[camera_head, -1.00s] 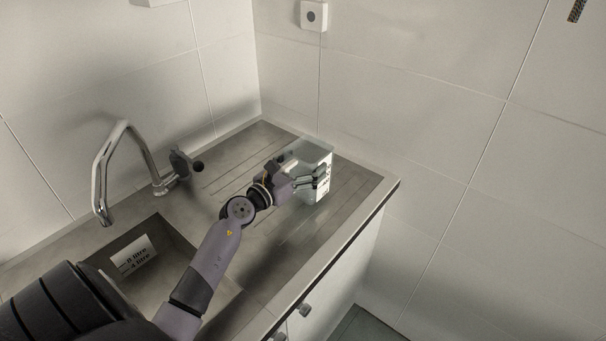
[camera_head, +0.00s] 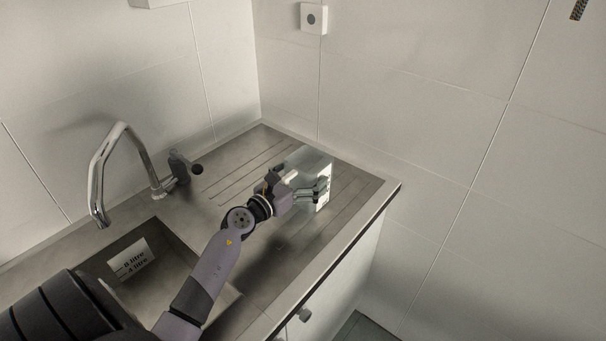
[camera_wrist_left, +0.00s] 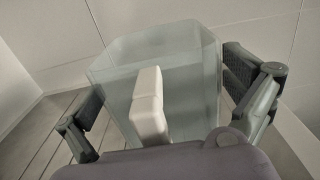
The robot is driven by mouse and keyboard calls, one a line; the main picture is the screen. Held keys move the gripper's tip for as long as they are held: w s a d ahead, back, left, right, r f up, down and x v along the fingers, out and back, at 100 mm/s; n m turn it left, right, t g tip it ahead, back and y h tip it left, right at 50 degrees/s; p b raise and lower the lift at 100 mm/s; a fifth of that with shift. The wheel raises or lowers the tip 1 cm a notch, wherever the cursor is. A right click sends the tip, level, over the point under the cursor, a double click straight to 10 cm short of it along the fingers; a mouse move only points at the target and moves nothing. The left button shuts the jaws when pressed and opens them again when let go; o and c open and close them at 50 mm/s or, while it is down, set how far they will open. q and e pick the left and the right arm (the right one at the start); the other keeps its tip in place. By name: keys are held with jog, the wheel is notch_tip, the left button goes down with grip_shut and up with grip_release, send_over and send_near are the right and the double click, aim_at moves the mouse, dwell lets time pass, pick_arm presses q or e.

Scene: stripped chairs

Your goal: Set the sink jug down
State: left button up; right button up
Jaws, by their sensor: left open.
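The clear jug (camera_head: 316,163) is at the right part of the sink's draining board (camera_head: 345,205), looking upright; its base is hard to make out. My left gripper (camera_head: 312,191) is at its near side. In the left wrist view the see-through jug (camera_wrist_left: 190,65) fills the middle, and its white handle (camera_wrist_left: 149,105) points toward the palm. My left gripper (camera_wrist_left: 168,108) is open, with one finger on each side of the handle and clear of it. My right gripper is not in view.
Walls close off the back and right. The counter's front edge (camera_head: 335,252) is near my arm.

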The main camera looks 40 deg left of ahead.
pick_arm(q)
jog(key=shift+r, duration=0.1)
jog(key=shift+s, duration=0.1)
jog(key=s+a+b, duration=0.1)
jog(key=s+b, duration=0.1)
jog(key=s, duration=0.9)
jog(key=shift+s+b, duration=0.35)
jog(key=shift+s, duration=0.05)
jog(key=shift+r, duration=0.1)
